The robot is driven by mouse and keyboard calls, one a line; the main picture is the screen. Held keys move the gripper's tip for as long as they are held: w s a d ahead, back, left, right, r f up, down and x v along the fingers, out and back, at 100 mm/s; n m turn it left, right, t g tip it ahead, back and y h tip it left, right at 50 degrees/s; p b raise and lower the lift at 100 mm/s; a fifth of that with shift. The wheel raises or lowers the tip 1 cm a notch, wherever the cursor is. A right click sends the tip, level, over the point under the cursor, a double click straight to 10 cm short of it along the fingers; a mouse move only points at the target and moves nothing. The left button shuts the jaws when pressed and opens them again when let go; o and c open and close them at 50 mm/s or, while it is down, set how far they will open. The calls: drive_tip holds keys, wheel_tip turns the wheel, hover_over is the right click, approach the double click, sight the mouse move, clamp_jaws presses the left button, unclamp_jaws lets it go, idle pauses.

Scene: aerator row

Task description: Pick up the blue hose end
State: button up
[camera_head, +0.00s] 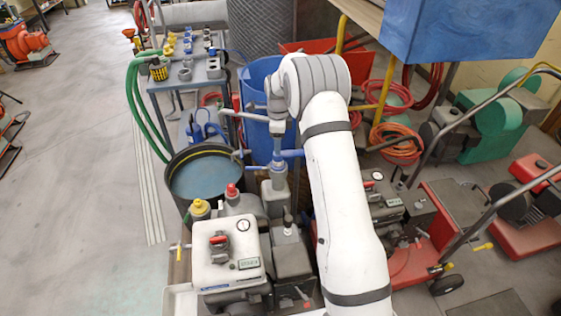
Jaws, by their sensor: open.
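My white arm rises from the bottom right, bends at the top and points down. My gripper (277,150) hangs below the wrist, in front of the blue barrel, above the grey machinery; it is open, and I see nothing held in it. Its fingers are small and hard to make out. A blue curved hose piece (205,127) shows at the back rim of the dark round tub (172,164), left of my gripper and apart from it. I cannot tell exactly where its end lies.
A blue barrel (257,72) stands behind my gripper. A cart with small fittings (214,68) and green hoses (136,105) is at the back left. Red carts and orange hose coils (396,144) fill the right.

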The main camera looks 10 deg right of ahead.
sight(278, 157)
wheel_tip(278, 157, down, 8)
drive_tip(key=shift+f+p, duration=0.1)
drive_tip(key=shift+p, duration=0.25)
drive_tip(key=c, duration=1.2)
drive_tip(key=shift+o, duration=0.2)
